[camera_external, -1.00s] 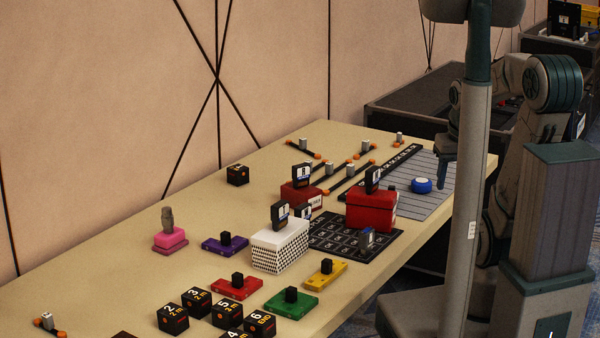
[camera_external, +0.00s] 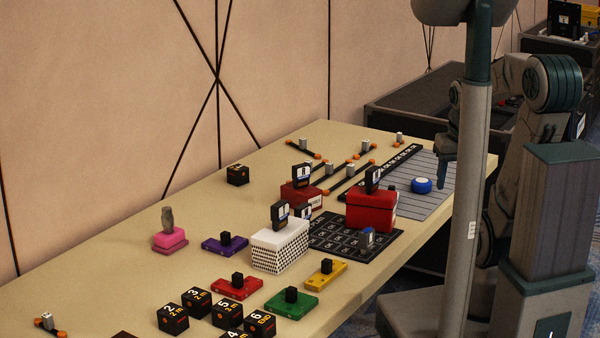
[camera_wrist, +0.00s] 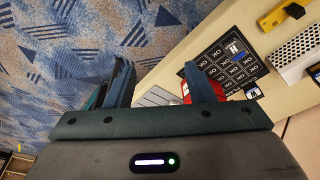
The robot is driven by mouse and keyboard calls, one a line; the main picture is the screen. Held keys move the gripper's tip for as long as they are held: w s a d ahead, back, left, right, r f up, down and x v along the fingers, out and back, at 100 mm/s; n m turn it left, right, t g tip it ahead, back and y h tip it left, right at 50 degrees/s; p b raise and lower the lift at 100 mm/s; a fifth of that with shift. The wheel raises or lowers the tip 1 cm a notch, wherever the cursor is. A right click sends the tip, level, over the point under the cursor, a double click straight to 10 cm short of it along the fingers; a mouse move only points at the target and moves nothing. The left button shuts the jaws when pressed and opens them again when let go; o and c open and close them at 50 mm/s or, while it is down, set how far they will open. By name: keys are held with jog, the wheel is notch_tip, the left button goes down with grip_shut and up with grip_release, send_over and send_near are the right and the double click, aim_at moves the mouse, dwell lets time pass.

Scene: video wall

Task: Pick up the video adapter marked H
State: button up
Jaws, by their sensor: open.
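The video adapter marked H (camera_wrist: 236,47) shows in the wrist view as a small dark block with a blue part and a white letter that looks like H. It stands on the black mat of OK cells (camera_wrist: 208,67). In the outside view a small blue-grey adapter (camera_external: 367,238) stands near the mat's front edge (camera_external: 340,251); its letter is too small to read there. My gripper (camera_wrist: 162,82) is open and empty, with its fingers apart over the floor and table edge, left of the adapter. In the outside view my gripper (camera_external: 444,172) is partly hidden behind my column.
A red box (camera_external: 370,212) with a black adapter on top and a white perforated box (camera_external: 280,247) stand near the mat. A blue round button (camera_external: 421,185) sits on the grey striped sheet (camera_external: 440,202). Several coloured blocks and black cubes occupy the table's near left.

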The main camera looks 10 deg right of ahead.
jog(key=o, duration=0.3)
jog(key=n+g, duration=0.2)
jog(key=n, duration=0.7)
send_over(369, 231)
notch_tip(369, 231, down, 5)
notch_tip(369, 231, down, 13)
jog(key=shift+w+f+b, duration=0.15)
jog(key=shift+f+b, duration=0.05)
jog(key=shift+b, duration=0.65)
